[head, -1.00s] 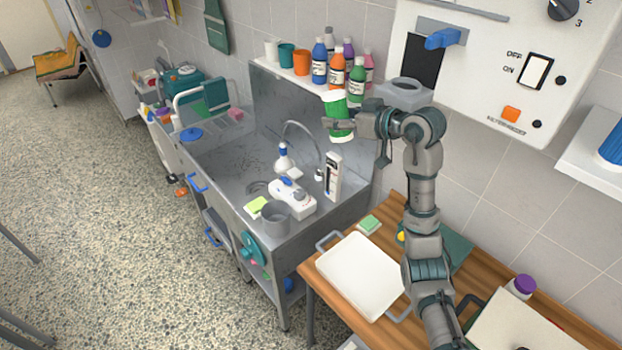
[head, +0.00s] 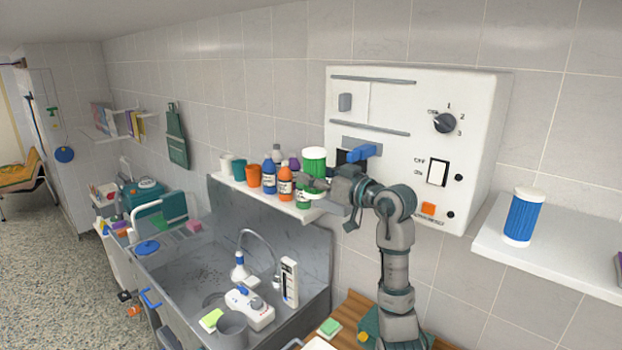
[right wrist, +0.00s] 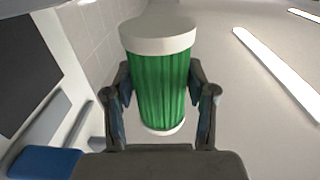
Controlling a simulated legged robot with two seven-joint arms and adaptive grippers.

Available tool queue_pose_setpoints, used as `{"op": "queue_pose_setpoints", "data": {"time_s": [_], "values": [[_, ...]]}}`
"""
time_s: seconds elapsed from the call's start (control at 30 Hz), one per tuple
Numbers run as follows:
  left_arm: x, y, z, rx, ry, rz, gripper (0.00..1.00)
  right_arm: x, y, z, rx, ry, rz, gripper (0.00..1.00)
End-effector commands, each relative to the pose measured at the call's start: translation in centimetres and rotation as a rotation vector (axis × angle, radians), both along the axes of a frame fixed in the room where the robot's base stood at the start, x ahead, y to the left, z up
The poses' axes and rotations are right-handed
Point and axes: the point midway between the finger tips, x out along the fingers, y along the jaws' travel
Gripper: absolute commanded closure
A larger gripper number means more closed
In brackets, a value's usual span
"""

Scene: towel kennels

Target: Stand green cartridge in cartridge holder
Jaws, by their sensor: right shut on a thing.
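The green cartridge (head: 314,160) has ribbed green sides and white ends. It stands roughly upright in the head view, in front of the wall by the bottle shelf. My right gripper (head: 322,184) is shut on it. In the right wrist view the green cartridge (right wrist: 160,88) sits between the two fingers of my right gripper (right wrist: 160,105), its white end toward the top. I cannot clearly make out the cartridge holder now; my gripper and wrist cover the area by the shelf's right end. My left gripper is not in view.
Several bottles, such as an orange one (head: 285,184), and cups stand on the shelf beside the gripper. A white control panel (head: 400,105) with a blue lever (head: 361,153) is close behind. A blue cartridge (head: 524,218) stands on the right shelf (head: 560,262). The sink (head: 190,275) lies below.

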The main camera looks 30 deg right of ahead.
Motion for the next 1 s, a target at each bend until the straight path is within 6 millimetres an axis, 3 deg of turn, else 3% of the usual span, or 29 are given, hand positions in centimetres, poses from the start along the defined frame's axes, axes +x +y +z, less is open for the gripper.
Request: {"op": "queue_pose_setpoints", "data": {"time_s": [0.3, 0.63, 1.0], "values": [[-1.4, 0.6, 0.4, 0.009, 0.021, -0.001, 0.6, 1.1, -3.0, -0.4, 0.007, 0.002, -0.002, 0.88], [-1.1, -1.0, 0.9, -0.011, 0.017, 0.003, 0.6, 2.0, -4.5, -0.4, 0.0, 0.002, -0.002, 0.88], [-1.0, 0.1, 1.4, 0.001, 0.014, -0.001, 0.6, 3.1, -7.6, -1.0, 0.002, 0.002, -0.003, 0.88]]}}
